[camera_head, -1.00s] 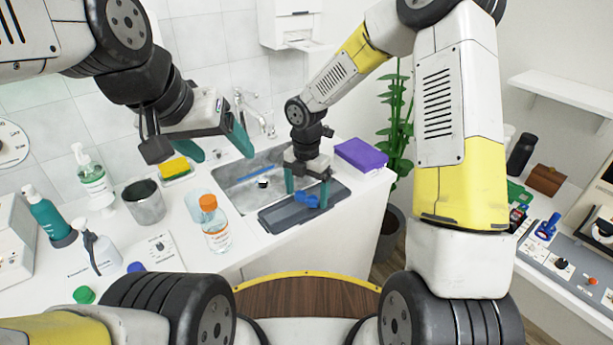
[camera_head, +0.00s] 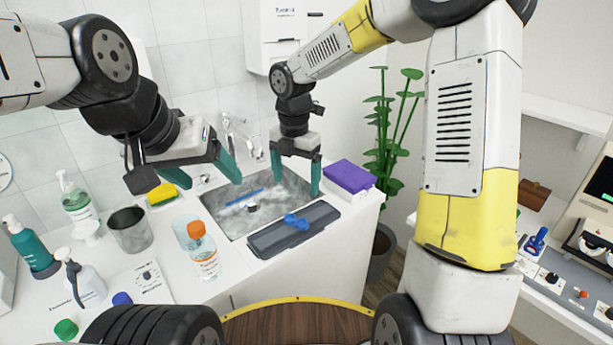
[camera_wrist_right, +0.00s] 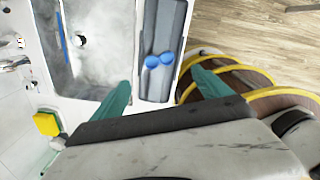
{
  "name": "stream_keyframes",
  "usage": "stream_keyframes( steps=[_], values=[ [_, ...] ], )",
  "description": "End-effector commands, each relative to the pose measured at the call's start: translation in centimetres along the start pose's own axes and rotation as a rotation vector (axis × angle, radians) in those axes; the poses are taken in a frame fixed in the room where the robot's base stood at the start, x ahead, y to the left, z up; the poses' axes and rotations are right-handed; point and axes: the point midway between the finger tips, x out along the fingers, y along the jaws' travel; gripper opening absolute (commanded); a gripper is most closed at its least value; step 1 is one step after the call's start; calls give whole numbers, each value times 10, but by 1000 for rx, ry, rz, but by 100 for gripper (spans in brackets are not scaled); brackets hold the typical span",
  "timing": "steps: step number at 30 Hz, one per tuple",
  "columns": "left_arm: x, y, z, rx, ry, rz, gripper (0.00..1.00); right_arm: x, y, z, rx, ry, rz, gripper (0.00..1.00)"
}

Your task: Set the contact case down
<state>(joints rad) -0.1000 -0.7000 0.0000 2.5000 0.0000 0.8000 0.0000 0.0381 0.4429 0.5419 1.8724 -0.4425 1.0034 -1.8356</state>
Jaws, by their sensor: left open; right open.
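The blue contact case (camera_head: 297,222) has two round lobes and lies on the dark grey tray (camera_head: 268,240) in front of the sink. In the right wrist view the case (camera_wrist_right: 159,60) sits on the tray (camera_wrist_right: 172,20), beyond the fingertips and between them. My left gripper (camera_head: 215,180) is open and empty, above the counter at the sink's left side.
The sink (camera_head: 225,208) holds a blue stick. A purple box (camera_head: 348,177) stands right of it. An orange-capped bottle (camera_head: 203,255), a grey cup (camera_head: 130,230), a yellow sponge (camera_head: 161,194) and several dispensers crowd the left counter. A plant (camera_head: 385,140) stands behind right.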

Motion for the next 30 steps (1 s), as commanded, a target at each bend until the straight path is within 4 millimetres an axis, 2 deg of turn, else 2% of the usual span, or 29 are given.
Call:
stream_keyframes(
  steps=[2,5,9,16,21,24,30],
  values=[
    [0,0,0,0,0,0,73,-13,-9,0,80,-20,7,88],
    [0,0,0,0,0,0,73,-35,-33,-1,294,-58,31,88],
    [0,0,0,0,0,0,73,-74,-79,-9,738,-101,116,88],
    [0,0,0,0,0,0,73,-120,-154,-37,1509,-32,340,88],
    [0,0,0,0,0,0,73,-136,-196,-63,2013,156,507,88],
    [0,0,0,0,0,0,73,-140,-212,-76,2220,282,569,88],
    [0,0,0,0,0,0,73,-140,-224,-87,2413,428,613,88]
  ],
)
